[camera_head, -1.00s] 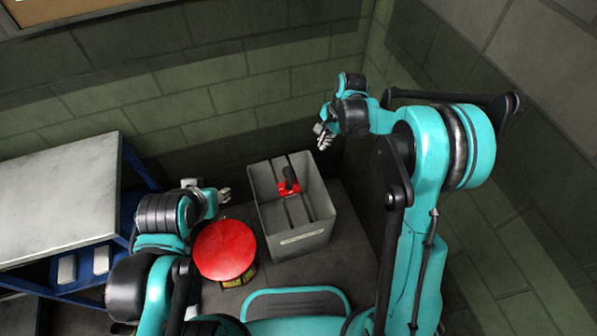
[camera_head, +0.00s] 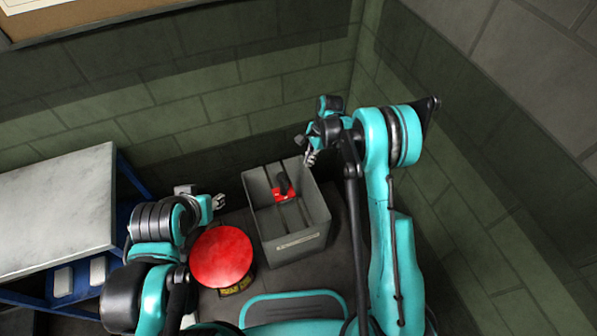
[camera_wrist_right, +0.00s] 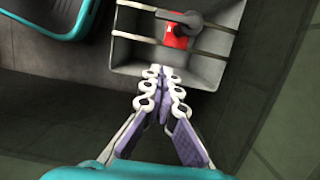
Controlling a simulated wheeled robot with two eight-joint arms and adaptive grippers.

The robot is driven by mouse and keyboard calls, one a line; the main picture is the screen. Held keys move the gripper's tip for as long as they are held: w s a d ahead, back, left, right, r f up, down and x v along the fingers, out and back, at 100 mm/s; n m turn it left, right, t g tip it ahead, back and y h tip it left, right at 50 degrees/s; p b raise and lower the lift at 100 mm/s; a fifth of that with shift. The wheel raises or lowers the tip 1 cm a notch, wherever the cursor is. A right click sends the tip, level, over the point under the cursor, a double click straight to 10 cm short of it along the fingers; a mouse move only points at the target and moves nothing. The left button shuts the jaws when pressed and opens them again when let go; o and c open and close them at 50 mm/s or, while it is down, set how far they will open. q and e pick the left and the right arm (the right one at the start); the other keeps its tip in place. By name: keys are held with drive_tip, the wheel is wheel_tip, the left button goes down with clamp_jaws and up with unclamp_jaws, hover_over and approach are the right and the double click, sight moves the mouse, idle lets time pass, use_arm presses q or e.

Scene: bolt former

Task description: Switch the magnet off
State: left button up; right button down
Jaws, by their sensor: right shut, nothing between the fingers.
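The magnet is a red block with a black handle (camera_head: 284,194) on the slats across a grey bin. It also shows in the right wrist view, as a red body with a dark lever (camera_wrist_right: 176,35). My right gripper (camera_head: 310,158) is at the bin's far right rim, apart from the magnet. In the right wrist view its fingers (camera_wrist_right: 161,72) are closed together and empty, just short of the bin's edge. My left gripper (camera_head: 219,201) is left of the bin, above the red round stool; its fingers are too small to judge.
The grey bin (camera_head: 293,246) stands on the floor with open gaps between its slats. A red round stool (camera_head: 222,257) stands left of it. A workbench with a pale top (camera_head: 55,205) is at the left. Brick walls close in behind and at the right.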

sight(284, 181)
drive_tip(key=s+a+f+b, duration=0.1)
drive_tip(key=a+f+b, duration=0.4)
drive_tip(key=f, duration=0.4)
drive_tip(key=shift+s+a, duration=0.35)
drive_tip(key=shift+a, duration=0.15)
